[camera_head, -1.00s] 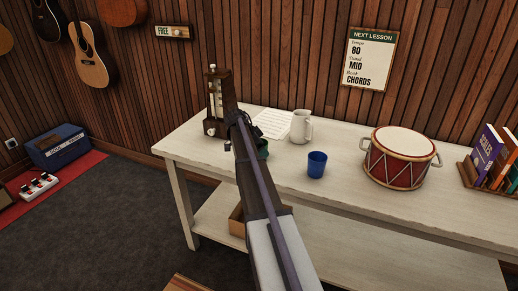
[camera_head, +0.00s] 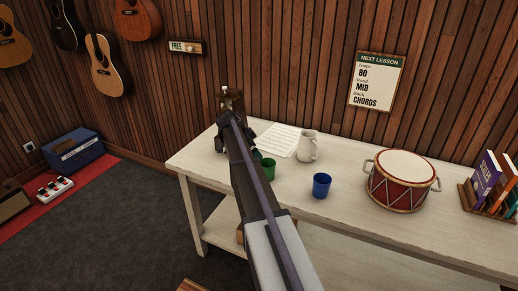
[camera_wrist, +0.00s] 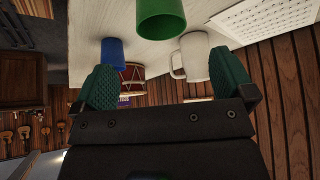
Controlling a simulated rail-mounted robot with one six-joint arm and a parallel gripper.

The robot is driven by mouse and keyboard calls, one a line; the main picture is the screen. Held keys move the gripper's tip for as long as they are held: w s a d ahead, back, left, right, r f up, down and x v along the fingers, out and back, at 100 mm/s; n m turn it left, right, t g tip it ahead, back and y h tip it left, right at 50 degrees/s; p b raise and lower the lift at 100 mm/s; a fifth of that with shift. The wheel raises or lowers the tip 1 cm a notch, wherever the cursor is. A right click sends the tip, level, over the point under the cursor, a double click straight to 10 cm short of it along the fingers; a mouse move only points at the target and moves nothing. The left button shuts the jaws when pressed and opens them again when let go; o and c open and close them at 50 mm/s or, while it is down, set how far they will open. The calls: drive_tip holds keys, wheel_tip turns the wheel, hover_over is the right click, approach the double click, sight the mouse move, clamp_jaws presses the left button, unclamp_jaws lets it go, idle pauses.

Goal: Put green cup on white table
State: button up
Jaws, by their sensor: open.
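The green cup (camera_head: 268,169) stands on the white table (camera_head: 345,160), partly hidden behind my arm in the head view. In the wrist view the green cup (camera_wrist: 162,18) is at the top edge, cut off by the frame, beyond the fingers and not between them. My gripper (camera_wrist: 165,85) is open and empty, with green-padded fingers wide apart. In the head view my arm hides much of the gripper, which is over the table's left part.
A blue cup (camera_head: 322,186) and a white pitcher (camera_head: 307,146) stand right of the green cup. A sheet of paper (camera_head: 274,139) lies behind. A drum (camera_head: 403,180) and a book rack (camera_head: 490,188) are farther right.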

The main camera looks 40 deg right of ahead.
drive_tip(key=shift+f, duration=0.1)
drive_tip(key=s+a+f+n+y, duration=0.1)
drive_tip(key=s+a+n+y, duration=0.1)
drive_tip(key=s+a+n, duration=0.5)
drive_tip(key=s+a+n+t+y, duration=0.1)
drive_tip(key=s+a+n, duration=0.6)
drive_tip(key=a, duration=1)
drive_tip(key=s+a+f+n+t+y, duration=0.1)
drive_tip(key=s+a+n+y, duration=0.2)
drive_tip(key=s+a+n, duration=0.4)
drive_tip(key=s+a, duration=0.4)
drive_tip(key=a, duration=0.1)
drive_tip(key=shift+s+a+f+n, duration=0.25)
drive_tip(key=shift+s+f+n, duration=0.05)
drive_tip(key=shift+s+f, duration=0.05)
